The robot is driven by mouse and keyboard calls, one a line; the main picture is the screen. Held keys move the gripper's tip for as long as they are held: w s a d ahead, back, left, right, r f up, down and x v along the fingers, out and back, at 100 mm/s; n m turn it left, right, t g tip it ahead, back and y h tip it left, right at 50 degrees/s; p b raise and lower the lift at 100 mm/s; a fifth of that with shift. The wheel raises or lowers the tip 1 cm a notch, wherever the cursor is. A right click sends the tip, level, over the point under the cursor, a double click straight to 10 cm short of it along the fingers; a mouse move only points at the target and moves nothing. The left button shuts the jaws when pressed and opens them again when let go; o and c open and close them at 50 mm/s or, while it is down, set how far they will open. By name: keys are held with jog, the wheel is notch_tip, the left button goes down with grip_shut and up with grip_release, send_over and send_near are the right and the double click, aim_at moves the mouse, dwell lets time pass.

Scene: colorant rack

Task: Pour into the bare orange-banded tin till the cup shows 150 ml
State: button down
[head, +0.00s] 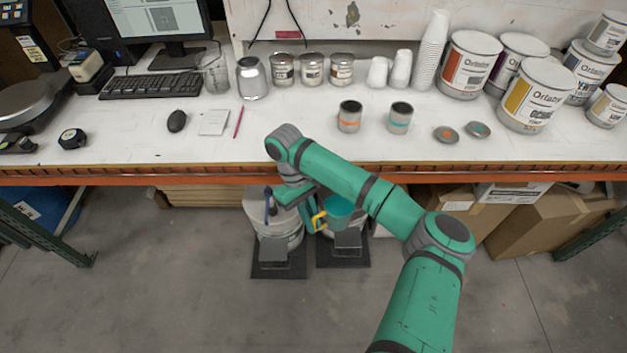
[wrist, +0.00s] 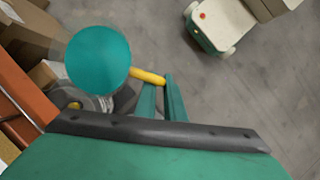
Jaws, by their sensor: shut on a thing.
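My gripper (head: 312,214) is in front of the bench, below its top edge, over the containers on the floor. It is shut on the yellow handle of a clear cup (head: 339,213). In the wrist view the fingers (wrist: 163,98) grip the yellow handle (wrist: 148,76), and the cup (wrist: 97,60) shows a round teal surface inside. Its volume marks cannot be read. The orange-banded tin (head: 349,117) stands upright on the bench with its top open, left of the teal-banded tin (head: 400,118). The cup is apart from both tins.
Orange-marked (head: 446,134) and teal-marked (head: 478,129) lids lie right of the tins. A white bucket (head: 275,222) stands on a dark platform beneath my gripper. Behind the tins are paper cups (head: 432,50) and large paint cans (head: 468,65). The bench's orange front edge (head: 200,180) is near my arm.

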notch_tip(320, 180, down, 10)
jog(key=m+y, duration=0.3)
jog(key=m, duration=0.5)
jog(key=shift+s+a+r+g, duration=0.2)
jog(key=shift+a+g, duration=0.05)
jog(key=shift+g, duration=0.15)
